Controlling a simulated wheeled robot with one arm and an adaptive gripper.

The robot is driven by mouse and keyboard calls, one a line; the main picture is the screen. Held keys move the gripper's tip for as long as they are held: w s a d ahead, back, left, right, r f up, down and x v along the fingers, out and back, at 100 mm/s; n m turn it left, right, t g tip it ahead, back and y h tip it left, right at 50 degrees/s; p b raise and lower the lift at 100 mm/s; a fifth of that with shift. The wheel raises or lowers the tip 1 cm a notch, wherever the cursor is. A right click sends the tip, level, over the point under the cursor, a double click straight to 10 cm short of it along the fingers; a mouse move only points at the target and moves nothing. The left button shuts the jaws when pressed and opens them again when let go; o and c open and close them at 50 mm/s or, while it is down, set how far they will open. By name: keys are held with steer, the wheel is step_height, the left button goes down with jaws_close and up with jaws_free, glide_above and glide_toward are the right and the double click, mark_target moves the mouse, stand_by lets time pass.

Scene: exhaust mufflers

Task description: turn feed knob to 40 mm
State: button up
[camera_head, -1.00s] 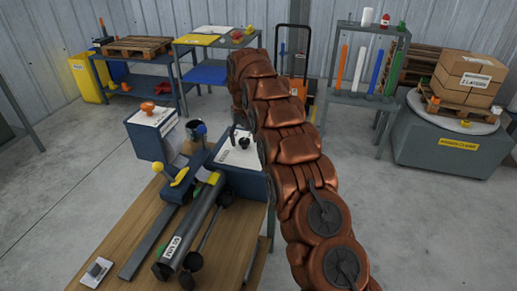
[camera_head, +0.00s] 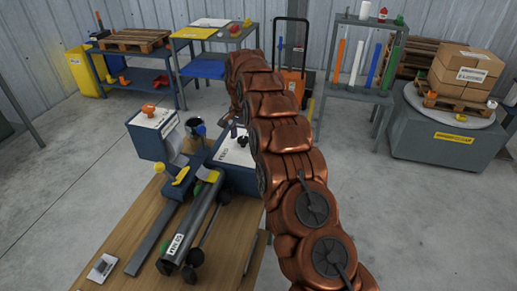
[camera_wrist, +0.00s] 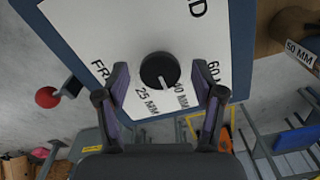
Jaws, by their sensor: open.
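The feed knob (camera_wrist: 160,70) is a round black dial with a white pointer mark on a white panel (camera_wrist: 90,30) in the wrist view. The pointer faces the lower edge of the picture, near the 25 MM and 40 MM labels; I cannot tell exactly which it meets. The 60 MM label (camera_wrist: 214,72) is to the right and a partly covered FREE label to the left. My gripper (camera_wrist: 160,76) is open, one finger on each side of the knob, with visible gaps. In the head view my arm covers part of the blue machine's white-topped box (camera_head: 236,152).
The machine stands on a wooden bench (camera_head: 120,230) with a grey tube (camera_head: 190,225) and a yellow-knobbed lever (camera_head: 176,174). A red ball (camera_wrist: 47,97) is left of the panel in the wrist view. Shelves, an orange cart and cartons stand behind, with open floor between.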

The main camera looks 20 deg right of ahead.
mark_target(243, 139)
steer(key=m+p, duration=0.4)
steer(key=m, duration=0.1)
steer(key=shift+r+p, duration=0.2)
steer(key=shift+p, duration=0.15)
steer(key=shift+w+r+b, duration=0.1)
steer(key=shift+r+b, duration=0.2)
steer(key=shift+b, duration=0.3)
steer(key=shift+r+b, duration=0.95)
steer(key=shift+r, duration=2.45)
steer(key=s+r+n, duration=0.2)
steer(key=s+n, duration=0.1)
steer(key=s, duration=0.6)
steer(key=s+a+r+n+b, duration=0.1)
steer(key=s+r+n, duration=0.2)
steer(key=s, duration=0.6)
steer(key=s+a+r+n+g+b, duration=0.1)
steer(key=s+r+n, duration=0.2)
steer(key=s, duration=0.6)
steer(key=shift+s+a+n+y, duration=0.15)
steer(key=shift+s+n+y, duration=0.15)
steer(key=shift+n, duration=0.1)
